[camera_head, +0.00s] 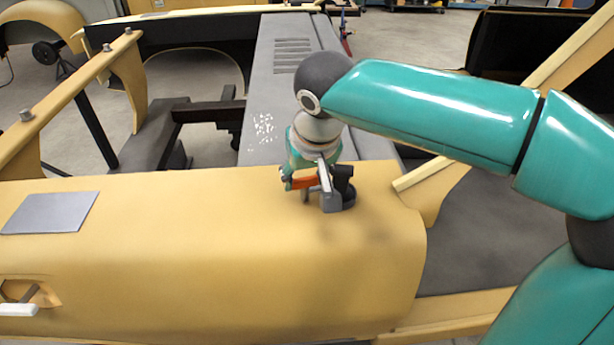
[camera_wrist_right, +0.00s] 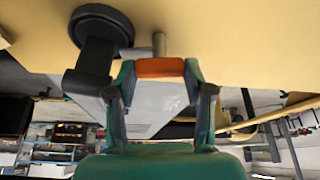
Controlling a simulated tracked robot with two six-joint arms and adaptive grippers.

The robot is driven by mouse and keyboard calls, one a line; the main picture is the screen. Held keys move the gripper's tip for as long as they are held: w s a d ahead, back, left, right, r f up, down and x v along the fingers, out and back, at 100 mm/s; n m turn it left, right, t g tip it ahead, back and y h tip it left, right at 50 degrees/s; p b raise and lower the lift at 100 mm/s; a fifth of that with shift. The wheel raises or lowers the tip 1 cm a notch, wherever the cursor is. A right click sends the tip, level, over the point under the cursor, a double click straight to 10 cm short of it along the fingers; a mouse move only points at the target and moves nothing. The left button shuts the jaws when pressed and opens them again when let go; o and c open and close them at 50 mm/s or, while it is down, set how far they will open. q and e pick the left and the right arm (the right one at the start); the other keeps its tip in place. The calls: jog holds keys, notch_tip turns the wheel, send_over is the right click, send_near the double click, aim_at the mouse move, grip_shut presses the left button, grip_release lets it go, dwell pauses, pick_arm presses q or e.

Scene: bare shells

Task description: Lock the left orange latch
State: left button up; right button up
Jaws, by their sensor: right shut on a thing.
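The orange latch (camera_head: 304,182) is at the far edge of the yellow shell (camera_head: 200,260), beside a dark grey round-based bracket (camera_head: 336,198). My right gripper (camera_head: 300,178) reaches down to it from behind, partly hidden by its own arm. In the right wrist view, the orange latch part (camera_wrist_right: 160,68) lies between the two fingertips of my right gripper (camera_wrist_right: 159,72), which is shut on it. The dark bracket (camera_wrist_right: 98,45) stands to its left there, with a short metal pin beside it. My left gripper is not in view.
A grey flat plate (camera_head: 50,213) lies on the shell's left part. A white handle (camera_head: 18,310) shows at the lower left. A grey slotted panel (camera_head: 275,110) stretches away behind the shell. A yellow frame rail (camera_head: 70,105) with bolts stands at the left.

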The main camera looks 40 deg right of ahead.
jog(key=shift+m+h, duration=0.5)
jog(key=shift+m, duration=0.9)
jog(key=o, duration=1.2)
jog(key=shift+g, duration=0.3)
jog(key=shift+c, duration=0.2)
